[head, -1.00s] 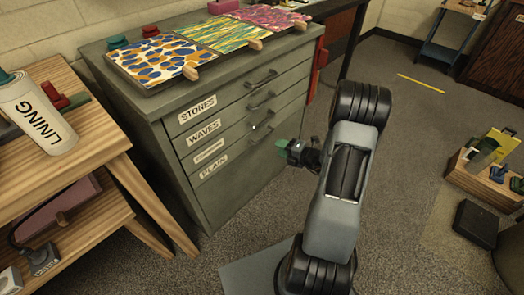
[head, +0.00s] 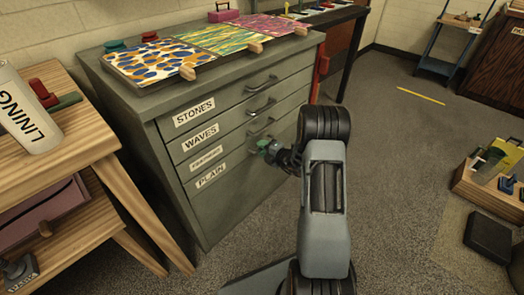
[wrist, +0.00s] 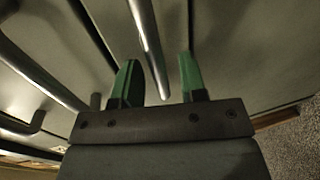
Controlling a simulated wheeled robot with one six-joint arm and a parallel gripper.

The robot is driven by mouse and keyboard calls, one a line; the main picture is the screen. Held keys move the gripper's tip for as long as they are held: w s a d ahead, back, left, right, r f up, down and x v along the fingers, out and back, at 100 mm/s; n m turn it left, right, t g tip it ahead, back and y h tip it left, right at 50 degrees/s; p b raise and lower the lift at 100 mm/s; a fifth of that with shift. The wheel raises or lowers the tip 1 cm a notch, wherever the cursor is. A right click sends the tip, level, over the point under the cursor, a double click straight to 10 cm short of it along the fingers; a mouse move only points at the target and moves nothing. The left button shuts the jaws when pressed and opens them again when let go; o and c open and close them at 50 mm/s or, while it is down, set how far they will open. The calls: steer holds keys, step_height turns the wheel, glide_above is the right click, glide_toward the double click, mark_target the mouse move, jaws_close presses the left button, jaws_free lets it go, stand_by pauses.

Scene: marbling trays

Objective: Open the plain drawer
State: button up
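The plain drawer (head: 222,205) is the lowest labelled front of the grey-green cabinet, with a white PLAIN label (head: 211,175). It looks shut. My gripper (head: 266,147) is at the cabinet front at the height of this drawer's top part and hides its handle in the head view. In the wrist view, my gripper (wrist: 159,65) is open, with its green fingers on either side of a metal bar handle (wrist: 146,40). This is the lowest handle in that view. I see gaps between the handle and both fingers.
Above are the drawers labelled STONES (head: 194,113) and WAVES (head: 201,137), and one with a small label, all shut. Patterned sheets (head: 212,42) lie on the cabinet top. A wooden bench (head: 75,138) stands close at left.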

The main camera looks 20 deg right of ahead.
steer(key=shift+w+a, duration=0.2)
steer(key=shift+w, duration=0.15)
steer(key=shift+c, duration=0.5)
jaws_close()
